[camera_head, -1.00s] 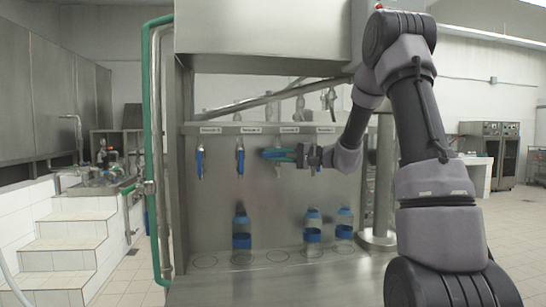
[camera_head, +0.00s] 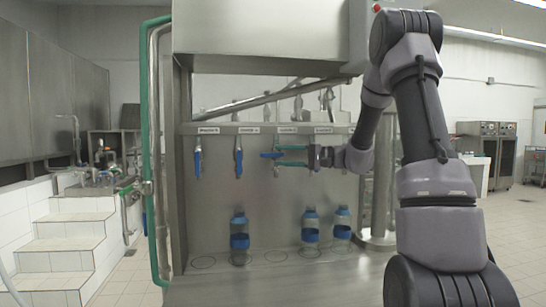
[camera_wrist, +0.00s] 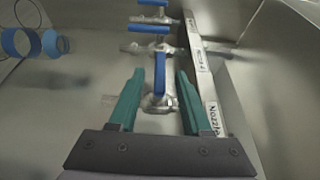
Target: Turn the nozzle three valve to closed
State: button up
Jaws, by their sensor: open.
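The third valve from the left has a blue handle (camera_head: 270,155) that lies sideways, pointing left in the head view. In the wrist view this handle (camera_wrist: 160,75) lies between the teal fingers, with a gap on both sides. My gripper (camera_head: 280,156) is open, its fingers above and below the valve's right side. In the wrist view the gripper (camera_wrist: 158,80) looks empty. The metal nozzle body (camera_wrist: 158,101) shows between the fingers. The nozzle labels are too small to read surely in the head view.
Two blue handles to the left, the first (camera_head: 197,163) and second (camera_head: 238,163), hang down. Blue-banded bottles (camera_head: 239,232), (camera_head: 311,228), (camera_head: 342,226) stand on the ledge below. The metal label rail (camera_wrist: 205,75) runs beside the right finger. Any fourth valve is hidden behind my gripper.

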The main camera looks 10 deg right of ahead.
jog(key=v, duration=0.6)
jog(key=shift+s+d, duration=0.15)
jog(key=shift+d, duration=0.15)
jog(key=s+a+n+g+h, duration=0.15)
jog(key=s+a+h, duration=0.25)
jog(key=s, duration=0.4)
jog(key=s+a+g+h, duration=0.3)
jog(key=s+a, duration=0.1)
jog(key=s, duration=0.5)
jog(key=s+d+t+h, duration=0.2)
jog(key=s+d+h, duration=0.1)
jog(key=s+h, duration=0.1)
jog(key=s+d+m+t+h, duration=0.1)
jog(key=s+d+t+h, duration=0.2)
jog(key=s, duration=0.3)
jog(key=shift+s+d+h, duration=0.25)
jog(key=shift+s+h, duration=0.05)
jog(key=shift+h, duration=0.1)
